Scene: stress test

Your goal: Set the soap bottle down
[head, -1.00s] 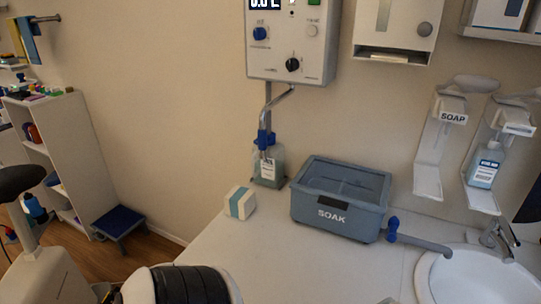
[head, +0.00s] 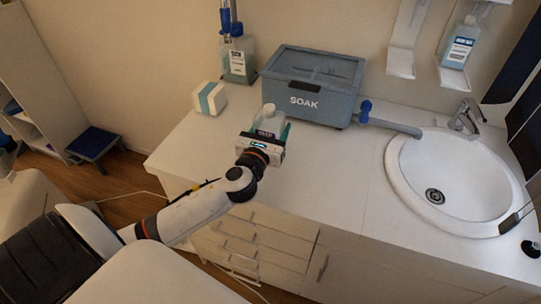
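The soap bottle (head: 268,119) is pale and translucent with a white cap and a purple label, and it stands upright at the near part of the white counter. My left gripper (head: 270,133) reaches in from the lower left and is around the bottle's lower body, seemingly shut on it. The gripper's body hides the bottle's base, so I cannot tell whether it touches the counter.
A blue-grey SOAK box (head: 317,101) with a blue tap stands behind, a teal-liquid bottle (head: 238,64) and a white-and-teal box (head: 209,98) to its left. A round sink (head: 410,165) is at right. Counter (head: 335,165) between bottle and sink is clear.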

